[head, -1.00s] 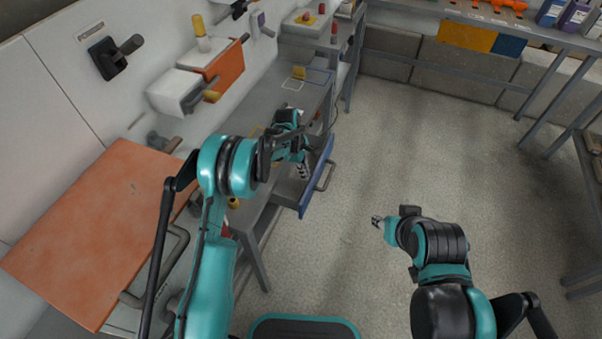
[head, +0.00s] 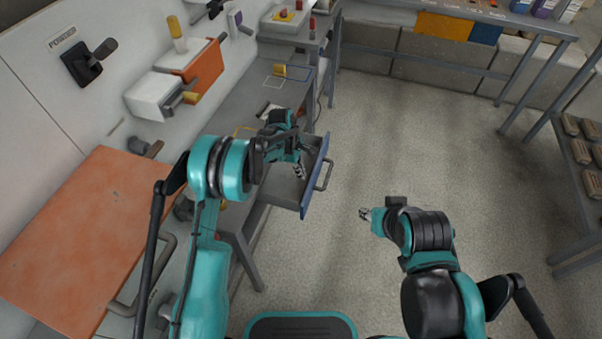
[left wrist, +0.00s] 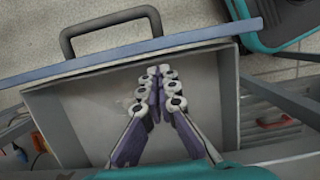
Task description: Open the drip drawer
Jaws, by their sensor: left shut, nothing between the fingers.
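The drip drawer (head: 287,188) stands pulled out from under the grey bench, with a blue front (head: 316,178) and a grey bar handle (head: 326,175). In the left wrist view the drawer's pale inside (left wrist: 85,120) looks empty, with the dark handle (left wrist: 110,31) beyond its front. My left gripper (head: 299,172) is over the open drawer, inside the front panel and apart from the handle. Its fingertips (left wrist: 159,72) are together with nothing between them. My right gripper (head: 364,214) is over open floor, away from the drawer; its fingers are too small to judge.
The grey bench (head: 250,105) runs along the left wall. An orange panel (head: 85,235) lies at the left, near my left arm. A shelf with wooden-looking blocks (head: 580,150) stands at the right. The floor (head: 420,150) between is clear.

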